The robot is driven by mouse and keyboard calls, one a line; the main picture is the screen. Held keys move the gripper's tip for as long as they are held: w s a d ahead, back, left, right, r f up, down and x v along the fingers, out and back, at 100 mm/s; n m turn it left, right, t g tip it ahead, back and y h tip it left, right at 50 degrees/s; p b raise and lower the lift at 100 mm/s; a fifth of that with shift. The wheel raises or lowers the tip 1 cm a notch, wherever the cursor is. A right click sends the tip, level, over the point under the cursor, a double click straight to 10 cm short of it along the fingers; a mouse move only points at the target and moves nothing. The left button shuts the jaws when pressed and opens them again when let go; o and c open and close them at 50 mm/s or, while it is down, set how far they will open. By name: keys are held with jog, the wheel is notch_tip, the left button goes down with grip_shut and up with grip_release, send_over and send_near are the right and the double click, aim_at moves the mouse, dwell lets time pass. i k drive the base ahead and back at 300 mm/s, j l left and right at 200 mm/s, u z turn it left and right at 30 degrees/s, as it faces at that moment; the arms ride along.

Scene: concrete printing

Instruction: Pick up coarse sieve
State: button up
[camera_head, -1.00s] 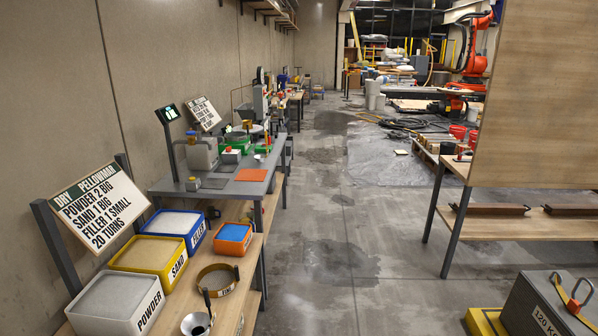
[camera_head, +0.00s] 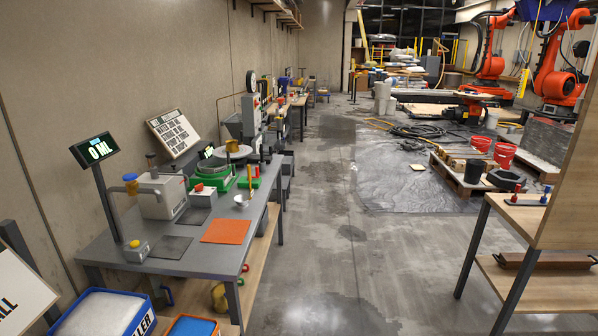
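I cannot clearly make out a coarse sieve in the current head view. A brass-coloured round item (camera_head: 219,297) shows partly on the low wooden shelf under the grey table, at the lower left. The table hides part of it, and I cannot tell whether it is a sieve. My gripper is not in view.
The grey table (camera_head: 174,268) at left holds a white dispenser (camera_head: 160,194), an orange mat (camera_head: 227,231) and a small white bowl (camera_head: 242,201). A blue bin (camera_head: 100,312) is at the lower left. A wooden bench (camera_head: 537,286) stands at right. The concrete aisle (camera_head: 345,262) between is clear.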

aim_at(216, 162)
jog(key=i, duration=1)
jog(key=i+u, duration=0.1)
jog(key=i, duration=0.9)
jog(key=i+j+u, duration=0.1)
jog(key=i+u, duration=0.6)
jog(key=u, duration=0.25)
jog(key=i+l+u, duration=0.25)
jog(key=u, duration=0.2)
jog(key=i+u, duration=0.85)
jog(key=k+l, duration=0.05)
jog(key=k, duration=0.05)
